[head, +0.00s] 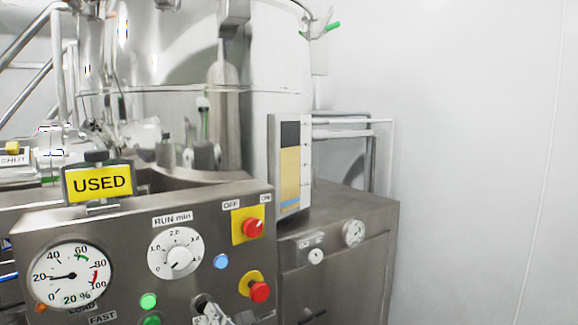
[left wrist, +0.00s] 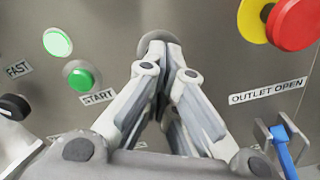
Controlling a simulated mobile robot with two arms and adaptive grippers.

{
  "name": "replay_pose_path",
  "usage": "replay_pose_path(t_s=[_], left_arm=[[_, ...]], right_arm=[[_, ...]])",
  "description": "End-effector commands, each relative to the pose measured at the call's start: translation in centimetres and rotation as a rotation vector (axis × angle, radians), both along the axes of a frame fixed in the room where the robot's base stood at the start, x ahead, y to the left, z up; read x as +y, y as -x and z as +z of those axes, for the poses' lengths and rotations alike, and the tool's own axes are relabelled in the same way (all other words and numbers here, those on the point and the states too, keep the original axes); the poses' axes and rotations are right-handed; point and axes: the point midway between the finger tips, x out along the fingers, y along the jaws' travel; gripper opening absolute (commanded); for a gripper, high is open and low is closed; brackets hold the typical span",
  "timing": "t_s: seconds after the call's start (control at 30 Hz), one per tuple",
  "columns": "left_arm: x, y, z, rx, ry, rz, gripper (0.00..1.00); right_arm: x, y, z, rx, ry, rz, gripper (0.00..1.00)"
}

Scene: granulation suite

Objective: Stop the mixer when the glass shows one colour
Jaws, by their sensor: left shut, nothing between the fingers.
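The upright glass (head: 290,170) on the mixer shows a dark part on top, tan in the middle and a thin blue band at the bottom. The control panel (head: 120,235) stands in front of the mixer (head: 190,50). In the left wrist view, my left gripper (left wrist: 168,48) is shut and empty, its fingertips over a round grey button (left wrist: 148,44) that they partly hide; I cannot tell if they touch. The gripper also shows low in the head view (head: 211,312). The green START button (left wrist: 82,76) is to its left. My right gripper is not in view.
A red button on yellow (left wrist: 292,22) is right of my left gripper, above a blue OUTLET OPEN handle (left wrist: 284,150). The panel also has a dial gauge (head: 71,275) reading about 20, a RUN min knob (head: 174,252) and a red OFF/ON switch (head: 253,228).

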Motion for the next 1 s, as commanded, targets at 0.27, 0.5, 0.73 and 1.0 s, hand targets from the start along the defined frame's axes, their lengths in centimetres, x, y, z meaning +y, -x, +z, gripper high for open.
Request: replay_pose_path(t_s=[0.27, 0.5, 0.73, 1.0], left_arm=[[0.1, -0.2, 0.0, 0.0, 0.0, 0.0, 0.0], [0.4, -0.8, 0.0, 0.0, 0.0, 0.0, 0.0], [0.8, -1.4, 0.0, 0.0, 0.0, 0.0, 0.0], [1.3, -2.1, 0.0, 0.0, 0.0, 0.001, 0.0]], right_arm=[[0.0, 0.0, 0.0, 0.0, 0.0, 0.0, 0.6], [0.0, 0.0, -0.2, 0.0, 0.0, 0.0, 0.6], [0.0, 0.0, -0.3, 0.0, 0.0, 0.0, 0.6], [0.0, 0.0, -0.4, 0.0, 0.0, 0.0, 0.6]])
